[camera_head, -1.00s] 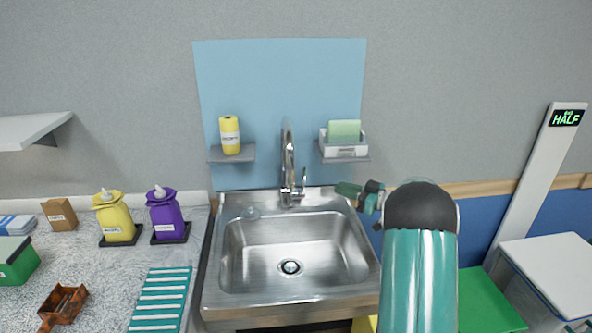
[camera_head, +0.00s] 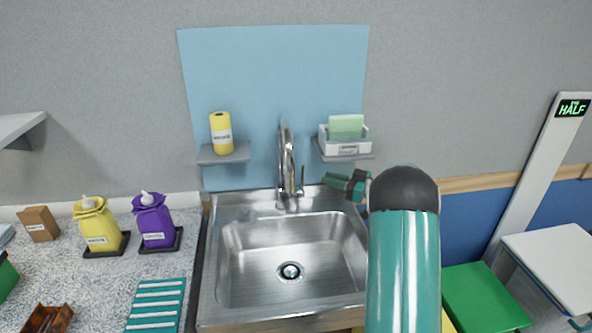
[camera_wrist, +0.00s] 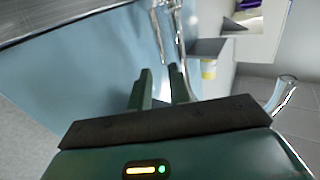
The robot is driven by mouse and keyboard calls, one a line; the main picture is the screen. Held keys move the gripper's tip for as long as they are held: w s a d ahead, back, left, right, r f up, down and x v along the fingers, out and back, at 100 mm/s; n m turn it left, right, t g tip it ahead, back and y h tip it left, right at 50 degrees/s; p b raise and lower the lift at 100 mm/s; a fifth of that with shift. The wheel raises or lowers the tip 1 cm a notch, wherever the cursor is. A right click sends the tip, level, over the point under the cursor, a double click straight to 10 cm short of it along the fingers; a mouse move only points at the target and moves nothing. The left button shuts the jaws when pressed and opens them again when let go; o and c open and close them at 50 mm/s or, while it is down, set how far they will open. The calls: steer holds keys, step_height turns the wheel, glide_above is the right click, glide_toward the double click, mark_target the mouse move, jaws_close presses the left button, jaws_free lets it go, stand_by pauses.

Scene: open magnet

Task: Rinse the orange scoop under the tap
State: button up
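An orange-brown open-topped item (camera_head: 47,318), which looks like the scoop, lies on the counter at the bottom left of the head view, cut off by the frame edge. The chrome tap (camera_head: 287,165) stands at the back of the steel sink (camera_head: 250,262). My gripper (camera_head: 335,181) is at the sink's back right corner, right of the tap, partly hidden by my arm. In the wrist view, the two fingers of my gripper (camera_wrist: 160,86) are apart with nothing held between them. Chrome tap parts (camera_wrist: 166,30) show beyond them.
A teal ribbed mat (camera_head: 156,305) lies left of the sink. Yellow (camera_head: 97,228) and purple (camera_head: 153,222) dispensers stand behind it. Small wall shelves flank the tap, with a yellow bottle (camera_head: 221,134) and a green sponge (camera_head: 346,126) in a white holder. The basin is empty.

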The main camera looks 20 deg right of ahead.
steer(key=x, duration=1.1)
steer(key=shift+w+a, duration=0.2)
steer(key=shift+a, duration=0.1)
steer(key=shift+c, duration=0.2)
jaws_close()
